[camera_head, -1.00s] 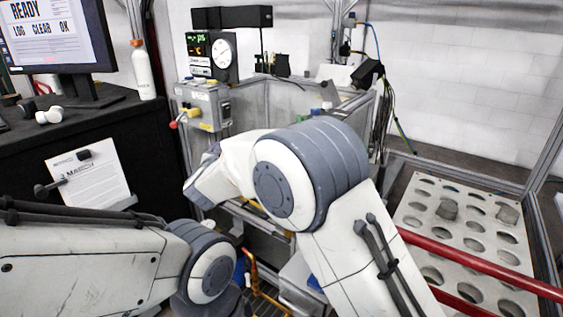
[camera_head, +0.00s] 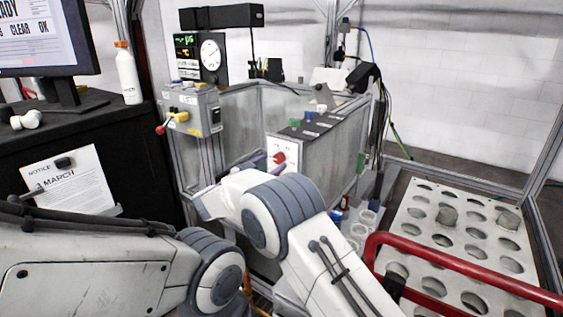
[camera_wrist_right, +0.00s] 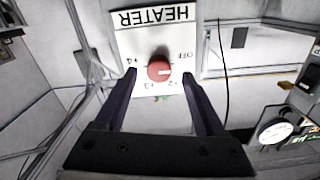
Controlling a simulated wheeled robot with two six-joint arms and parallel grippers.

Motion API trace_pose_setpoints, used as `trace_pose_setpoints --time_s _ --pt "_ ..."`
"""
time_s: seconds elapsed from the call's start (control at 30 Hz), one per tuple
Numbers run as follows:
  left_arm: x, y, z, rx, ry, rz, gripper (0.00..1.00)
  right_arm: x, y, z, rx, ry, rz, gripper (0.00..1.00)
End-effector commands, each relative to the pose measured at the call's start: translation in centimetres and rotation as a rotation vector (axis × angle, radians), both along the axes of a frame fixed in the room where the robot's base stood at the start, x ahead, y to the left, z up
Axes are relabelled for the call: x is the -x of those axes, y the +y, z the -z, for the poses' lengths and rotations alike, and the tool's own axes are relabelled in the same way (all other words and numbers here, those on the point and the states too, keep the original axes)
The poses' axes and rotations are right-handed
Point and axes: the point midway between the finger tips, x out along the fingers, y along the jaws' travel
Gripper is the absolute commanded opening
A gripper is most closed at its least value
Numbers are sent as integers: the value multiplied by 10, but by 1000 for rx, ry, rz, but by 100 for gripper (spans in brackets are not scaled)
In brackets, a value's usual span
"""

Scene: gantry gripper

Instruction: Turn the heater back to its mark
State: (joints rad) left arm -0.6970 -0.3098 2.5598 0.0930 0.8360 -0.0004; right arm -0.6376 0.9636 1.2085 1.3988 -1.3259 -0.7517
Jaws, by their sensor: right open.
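The heater panel (camera_wrist_right: 150,42) is a white plate labelled HEATER, upside down in the right wrist view. Its round red knob (camera_wrist_right: 159,69) has a pale mark on its right side in that view; printed marks, including OFF, surround it. In the head view the red knob (camera_head: 279,158) shows on the white panel (camera_head: 289,146). My right gripper (camera_wrist_right: 160,76) is open, its dark fingers either side of the knob in the wrist view; I cannot tell if they touch it. Its purple fingers (camera_head: 262,163) show just left of the knob in the head view. My left gripper is out of view.
A grey box with a red-tipped lever (camera_head: 187,107) stands left of the heater. A white bottle (camera_head: 128,75) and monitor (camera_head: 42,40) are on the black bench. A red rail (camera_head: 460,262) crosses before a perforated plate (camera_head: 420,196) at right.

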Motion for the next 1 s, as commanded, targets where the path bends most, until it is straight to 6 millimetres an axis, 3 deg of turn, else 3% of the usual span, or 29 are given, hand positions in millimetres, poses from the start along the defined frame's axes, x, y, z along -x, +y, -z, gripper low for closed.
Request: trace_pose_setpoints --time_s 0.43,0.47,0.63,1.0 --pt "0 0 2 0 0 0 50 -5 -6 -1 0 -1 -4 72" --pt "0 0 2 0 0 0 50 -5 -6 -1 0 0 -4 64" --pt "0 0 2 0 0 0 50 -5 -5 0 0 0 -5 0" --pt "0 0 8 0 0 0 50 -4 -3 1 -37 -27 -6 0"
